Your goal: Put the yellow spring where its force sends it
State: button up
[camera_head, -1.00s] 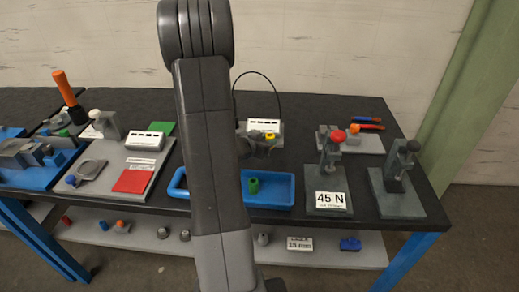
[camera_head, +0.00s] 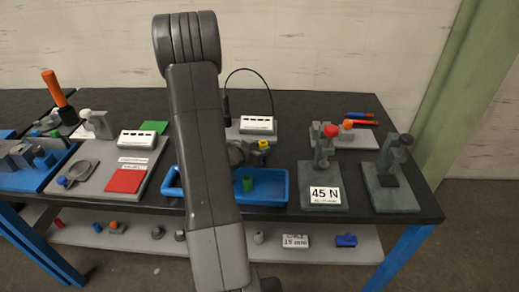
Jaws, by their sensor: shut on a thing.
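My gripper (camera_head: 255,151) is shut on the yellow spring (camera_head: 264,145), a small yellow piece at its tip. It is above the back edge of the blue tray (camera_head: 274,185), in front of a grey device with a white display (camera_head: 257,124). The jaws are small and dark here, and my arm hides part of the tray. A green cylinder (camera_head: 247,184) stands in the tray. At left, a grey station with a dial plate (camera_head: 83,171) carries another white display box (camera_head: 138,140). A red pad (camera_head: 125,181) and a green pad (camera_head: 154,127) lie there too.
A stand with a red knob (camera_head: 330,131) and a "45 N" sign (camera_head: 325,195) is right of the tray. A dark grey press (camera_head: 389,180) stands at the right end. A thin black cable (camera_head: 248,70) arches behind my gripper. Small parts sit on the lower shelf (camera_head: 360,248).

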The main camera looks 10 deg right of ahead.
jog(key=shift+s+f, duration=0.25)
jog(key=shift+f, duration=0.3)
jog(key=o, duration=1.1)
jog(key=shift+s+f, duration=0.1)
jog(key=shift+f, duration=0.1)
jog(key=shift+c, duration=0.2)
jog(key=shift+r+p, duration=0.35)
jog(key=shift+r, duration=0.15)
jog(key=shift+a+r, duration=0.15)
jog(key=shift+a, duration=0.15)
jog(key=v, duration=1.1)
jog(key=shift+r, duration=0.45)
jog(key=x, duration=1.2)
jog(key=shift+f, duration=0.1)
